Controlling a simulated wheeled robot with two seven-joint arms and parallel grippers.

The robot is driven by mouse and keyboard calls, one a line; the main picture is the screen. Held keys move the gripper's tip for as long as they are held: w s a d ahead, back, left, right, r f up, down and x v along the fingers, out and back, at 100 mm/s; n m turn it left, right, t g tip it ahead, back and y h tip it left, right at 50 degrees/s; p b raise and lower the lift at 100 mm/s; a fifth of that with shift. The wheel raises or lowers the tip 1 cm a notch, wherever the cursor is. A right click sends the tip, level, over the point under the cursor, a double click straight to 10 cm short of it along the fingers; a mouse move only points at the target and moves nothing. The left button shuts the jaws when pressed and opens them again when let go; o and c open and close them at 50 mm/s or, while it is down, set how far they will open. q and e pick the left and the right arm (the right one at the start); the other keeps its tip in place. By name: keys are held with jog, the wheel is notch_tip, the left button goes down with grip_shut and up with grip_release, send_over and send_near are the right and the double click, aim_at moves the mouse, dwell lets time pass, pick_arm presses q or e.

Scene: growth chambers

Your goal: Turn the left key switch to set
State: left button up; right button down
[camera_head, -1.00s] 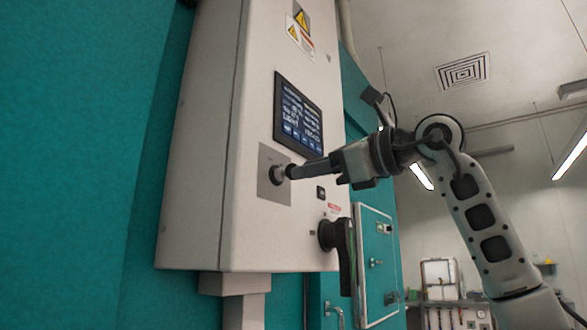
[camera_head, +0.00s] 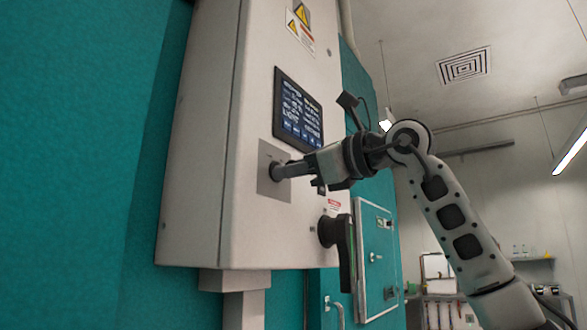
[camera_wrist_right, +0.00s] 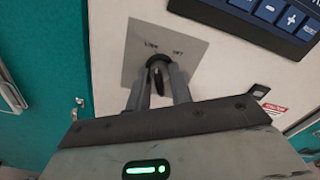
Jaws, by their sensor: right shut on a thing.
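The left key switch sits on a square grey plate (camera_head: 268,187) on the front of the pale control cabinet, below the screen. In the right wrist view the plate (camera_wrist_right: 140,50) carries two small printed labels above the switch, too blurred to read surely. The dark key (camera_wrist_right: 157,76) stands out from a black round collar. My right gripper (camera_head: 279,172) reaches the switch from the right, its two fingers close to the plate. In the right wrist view the gripper (camera_wrist_right: 160,80) is shut on the key, one finger on each side. My left gripper is not in view.
A screen (camera_head: 298,112) is just above the plate. A black rotary handle (camera_head: 338,240) sticks out lower right on the cabinet (camera_head: 215,140), below my right gripper. A teal door with a grey frame (camera_head: 377,260) stands behind. The room to the right is open.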

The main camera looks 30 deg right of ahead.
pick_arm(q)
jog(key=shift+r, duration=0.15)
pick_arm(e)
jog(key=shift+m, duration=0.3)
jog(key=shift+m+p, duration=0.3)
jog(key=shift+m, duration=0.7)
jog(key=m, duration=0.2)
jog(key=shift+m, duration=0.3)
jog(key=m, duration=0.3)
jog(key=shift+m+p, duration=0.3)
jog(key=shift+p, duration=0.1)
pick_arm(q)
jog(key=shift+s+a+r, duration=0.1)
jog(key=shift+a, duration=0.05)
pick_arm(e)
jog(key=shift+m, duration=1.5)
jog(key=c, duration=1.6)
grip_release()
